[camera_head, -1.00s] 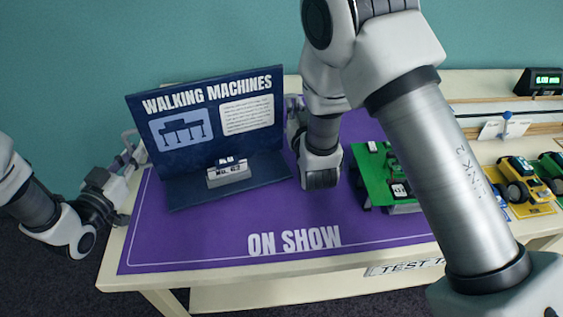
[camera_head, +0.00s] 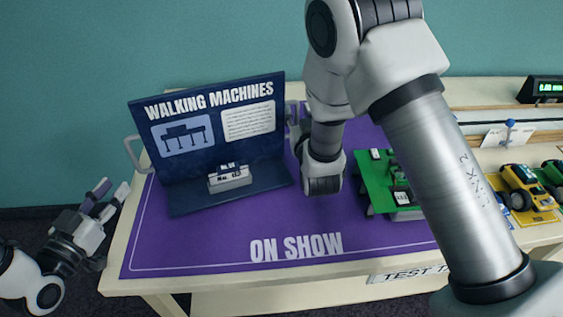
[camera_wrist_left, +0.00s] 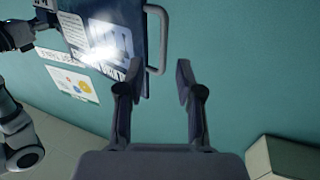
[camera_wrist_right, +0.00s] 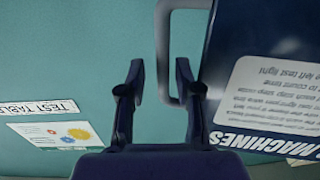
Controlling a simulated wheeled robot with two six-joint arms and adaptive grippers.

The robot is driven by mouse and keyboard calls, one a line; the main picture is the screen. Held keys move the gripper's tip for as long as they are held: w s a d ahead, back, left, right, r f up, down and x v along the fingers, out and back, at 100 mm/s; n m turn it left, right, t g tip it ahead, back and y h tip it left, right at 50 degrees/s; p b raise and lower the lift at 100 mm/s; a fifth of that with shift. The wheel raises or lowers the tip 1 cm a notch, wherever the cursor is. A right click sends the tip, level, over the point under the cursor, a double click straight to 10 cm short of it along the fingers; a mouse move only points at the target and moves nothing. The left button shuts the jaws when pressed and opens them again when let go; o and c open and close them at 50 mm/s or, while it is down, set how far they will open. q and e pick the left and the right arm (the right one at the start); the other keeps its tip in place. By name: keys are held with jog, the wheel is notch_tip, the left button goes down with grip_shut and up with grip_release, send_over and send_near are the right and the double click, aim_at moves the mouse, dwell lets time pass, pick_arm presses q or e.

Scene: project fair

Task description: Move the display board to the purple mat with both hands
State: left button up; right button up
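The dark blue display board (camera_head: 255,150), titled "Walking Machines", stands upright on the purple mat (camera_head: 200,245) marked "On Show". A small white model (camera_head: 230,180) sits on its base. A grey handle (camera_head: 135,155) sticks out from its left side. My left gripper (camera_head: 108,192) is open and empty, off the table's left end and apart from that handle; in the left wrist view the handle (camera_wrist_left: 160,45) shows between and beyond the open fingers (camera_wrist_left: 157,78). My right gripper (camera_wrist_right: 160,75) is open, with the right handle (camera_wrist_right: 162,45) between its fingers; my right arm partly hides it in the head view.
A green stand (camera_head: 376,180) with a model on it is at the mat's right, close to my right wrist. Yellow (camera_head: 525,185) and green toy vehicles stand further right. The front of the mat is clear. A teal wall is behind the table.

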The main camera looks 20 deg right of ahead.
pick_arm(q)
jog(key=v, duration=0.2)
jog(key=shift+s+a, duration=0.2)
jog(key=shift+s, duration=0.05)
pick_arm(e)
jog(key=s+a, duration=0.1)
jog(key=s, duration=0.6)
jog(key=shift+s+a, duration=0.2)
jog(key=shift+a, duration=0.05)
